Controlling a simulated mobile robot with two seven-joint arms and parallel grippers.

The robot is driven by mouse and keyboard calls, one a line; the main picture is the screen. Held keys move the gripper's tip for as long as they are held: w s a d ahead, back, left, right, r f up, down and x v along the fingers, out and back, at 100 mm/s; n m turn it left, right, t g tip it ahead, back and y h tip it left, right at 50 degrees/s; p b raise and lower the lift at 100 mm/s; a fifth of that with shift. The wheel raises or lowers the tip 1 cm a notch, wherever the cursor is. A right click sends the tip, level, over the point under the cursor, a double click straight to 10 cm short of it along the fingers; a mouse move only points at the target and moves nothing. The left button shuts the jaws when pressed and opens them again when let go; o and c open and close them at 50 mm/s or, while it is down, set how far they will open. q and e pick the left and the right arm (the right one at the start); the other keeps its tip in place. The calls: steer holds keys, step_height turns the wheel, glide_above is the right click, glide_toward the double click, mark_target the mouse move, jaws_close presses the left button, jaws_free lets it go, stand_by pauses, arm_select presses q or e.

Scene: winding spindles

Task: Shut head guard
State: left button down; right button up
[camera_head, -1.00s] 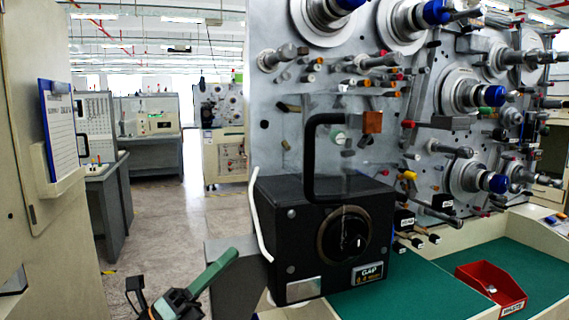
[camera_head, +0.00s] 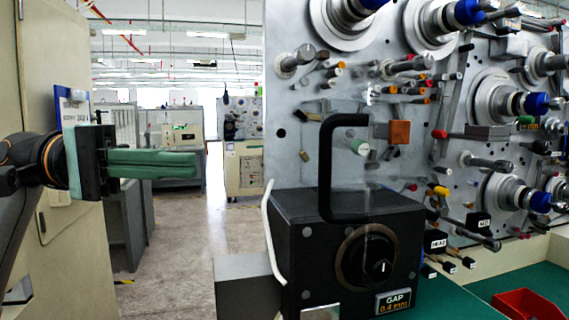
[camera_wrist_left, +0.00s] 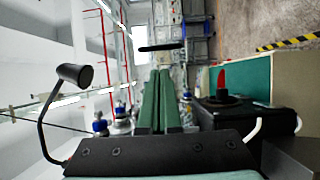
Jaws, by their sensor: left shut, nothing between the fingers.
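The black head box (camera_head: 320,235) has a round dial (camera_head: 368,258) and a label reading "GAP 0.4 mm". A black bracket-shaped handle (camera_head: 326,175) stands up above it, seemingly on a faint clear guard panel whose edges are hard to see. My left gripper (camera_head: 193,165) has green fingers, shut together and empty. It points right, level, left of the handle in the picture and apart from it. In the left wrist view the shut fingers (camera_wrist_left: 158,88) point up the picture, with a dark bar (camera_wrist_left: 161,47) beyond them. My right gripper is not in view.
A silver panel (camera_head: 290,100) with several spindles and blue-capped rollers rises behind the box. A beige cabinet side (camera_head: 60,255) stands at the left. A red tray (camera_head: 528,304) sits on the green worktop (camera_head: 440,303) at lower right. The floor aisle (camera_head: 200,235) is clear.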

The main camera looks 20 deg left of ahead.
arm_select(q)
steer(key=p, duration=0.4)
glide_toward(325, 161)
steer(key=w+d, duration=0.1)
steer(key=d, duration=0.4)
steer(key=shift+w+d+f, duration=0.25)
steer(key=shift+d+f, duration=0.25)
steer(key=shift+d, duration=0.05)
steer(key=shift+d, duration=0.1)
